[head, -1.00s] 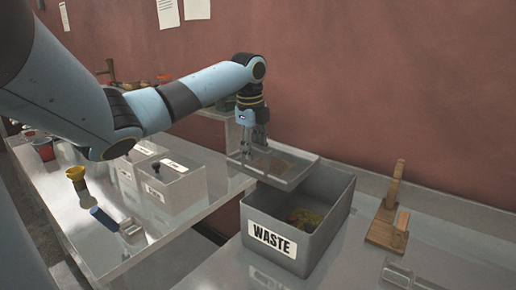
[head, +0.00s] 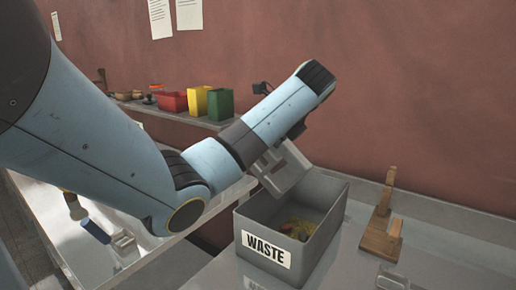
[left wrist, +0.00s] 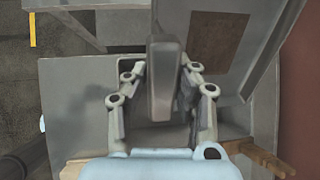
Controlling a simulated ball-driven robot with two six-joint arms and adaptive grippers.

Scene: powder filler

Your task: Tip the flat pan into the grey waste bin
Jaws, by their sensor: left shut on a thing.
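The flat pan (head: 290,178) is grey and shallow. In the head view it hangs steeply tilted over the back left part of the grey waste bin (head: 318,245), partly hidden by my arm. The bin carries a WASTE label and has yellowish-brown matter inside. My left gripper (left wrist: 163,82) is shut on the pan's upright grip part; in the head view my arm hides most of it. In the left wrist view the pan (left wrist: 262,28) fills the upper right, with a brown patch (left wrist: 217,48) on its surface. My right gripper is not in view.
A wooden stand (head: 383,235) stands right of the bin on the grey bench. A shelf behind holds red (head: 172,101), yellow (head: 196,101) and green (head: 220,105) containers. A blue item (head: 95,230) lies on the left bench. Bench right of the stand is clear.

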